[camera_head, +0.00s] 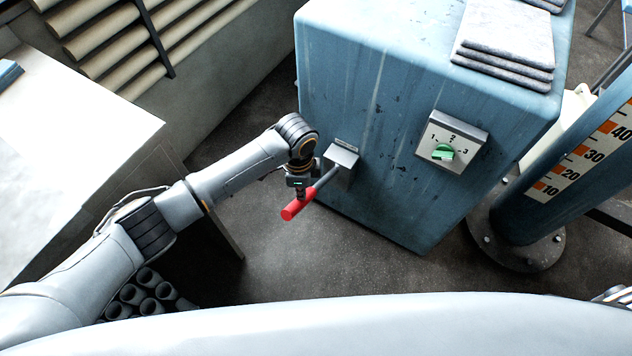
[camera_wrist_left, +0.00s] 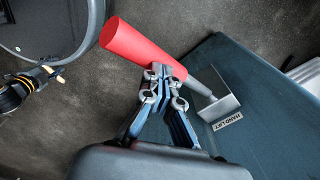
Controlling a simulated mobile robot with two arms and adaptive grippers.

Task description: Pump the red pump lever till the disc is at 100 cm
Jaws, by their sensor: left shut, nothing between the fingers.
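The red pump lever (camera_head: 298,204) sticks out from the front of the blue cabinet on a grey rod, its red grip pointing down and toward me. It also shows in the left wrist view (camera_wrist_left: 142,50), with a "HAND LIFT" plate at its base. My left gripper (camera_head: 300,191) is shut and empty, its fingertips (camera_wrist_left: 160,72) right at the inner end of the red grip; I cannot tell if they touch it. The blue column with its scale (camera_head: 580,160) stands at the right; marks 10 to 40 show. The disc is not in view. My right gripper (camera_wrist_left: 42,76) seems to show at the left.
The blue cabinet (camera_head: 370,90) carries a switch plate with a green knob (camera_head: 442,153) and positions 1 to 3. Grey slabs (camera_head: 505,40) lie on top. A pale bench (camera_head: 70,120) stands at the left. Floor around the lever is open.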

